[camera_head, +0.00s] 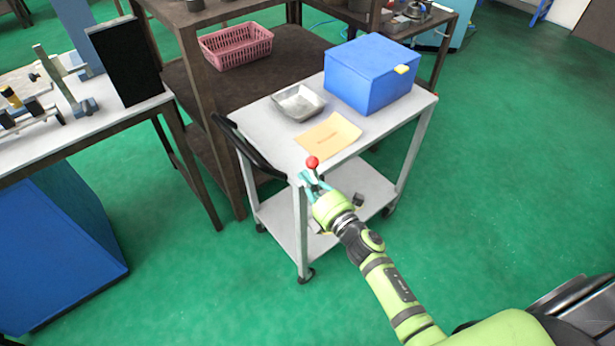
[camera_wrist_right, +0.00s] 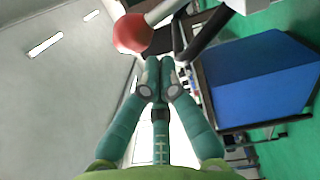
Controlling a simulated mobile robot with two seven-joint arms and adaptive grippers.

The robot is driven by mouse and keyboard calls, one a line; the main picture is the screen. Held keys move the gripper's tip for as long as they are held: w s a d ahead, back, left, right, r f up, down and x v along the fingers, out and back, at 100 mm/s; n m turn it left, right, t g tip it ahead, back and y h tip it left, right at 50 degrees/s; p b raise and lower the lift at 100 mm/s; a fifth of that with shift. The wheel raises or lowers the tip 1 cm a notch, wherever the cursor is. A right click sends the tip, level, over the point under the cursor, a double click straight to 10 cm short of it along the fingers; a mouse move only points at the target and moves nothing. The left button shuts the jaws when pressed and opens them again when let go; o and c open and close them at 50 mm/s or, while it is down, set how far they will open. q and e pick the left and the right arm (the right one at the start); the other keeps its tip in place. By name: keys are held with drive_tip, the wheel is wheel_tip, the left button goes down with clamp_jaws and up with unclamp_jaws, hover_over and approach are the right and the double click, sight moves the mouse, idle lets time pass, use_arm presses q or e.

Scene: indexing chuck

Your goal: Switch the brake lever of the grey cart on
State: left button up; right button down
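The grey cart (camera_head: 268,122) stands in the middle of the head view. Its brake lever has a red ball knob (camera_head: 312,162) at the near corner, and the knob also shows large in the right wrist view (camera_wrist_right: 132,33). My right gripper (camera_head: 309,180) is just below the knob in the head view. In the right wrist view its teal fingers (camera_wrist_right: 160,66) are closed together with nothing between them. The knob is beyond and slightly left of the fingertips there. I cannot tell whether they touch the lever. My left gripper is not in view.
On the cart are a blue box (camera_head: 368,78), a metal tray (camera_head: 298,102) and a yellow paper (camera_head: 328,136). A black handle (camera_head: 245,145) runs along its left side. A brown shelf with a pink basket (camera_head: 236,46) stands behind. Green floor is clear at right.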

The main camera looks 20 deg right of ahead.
drive_tip(key=shift+r, duration=0.1)
idle(0.3)
drive_tip(key=shift+w+d+r+m+p, duration=0.15)
drive_tip(key=shift+d+m+p, duration=0.15)
drive_tip(key=shift+p, duration=0.05)
drive_tip(key=shift+w+d+r+m, duration=0.1)
drive_tip(key=shift+d+m, duration=0.15)
drive_tip(key=shift+m, duration=0.05)
drive_tip(key=shift+w+d+r+m+p, duration=0.2)
drive_tip(key=shift+d+r+m+p, duration=0.25)
drive_tip(key=shift+d+p, duration=0.25)
drive_tip(key=w+d+m+p, duration=0.2)
drive_tip(key=w+d+m, duration=0.1)
drive_tip(key=d+m, duration=0.4)
drive_tip(key=shift+d+f+g, duration=0.15)
drive_tip(key=shift+d+g, duration=0.25)
drive_tip(key=shift+d, duration=0.05)
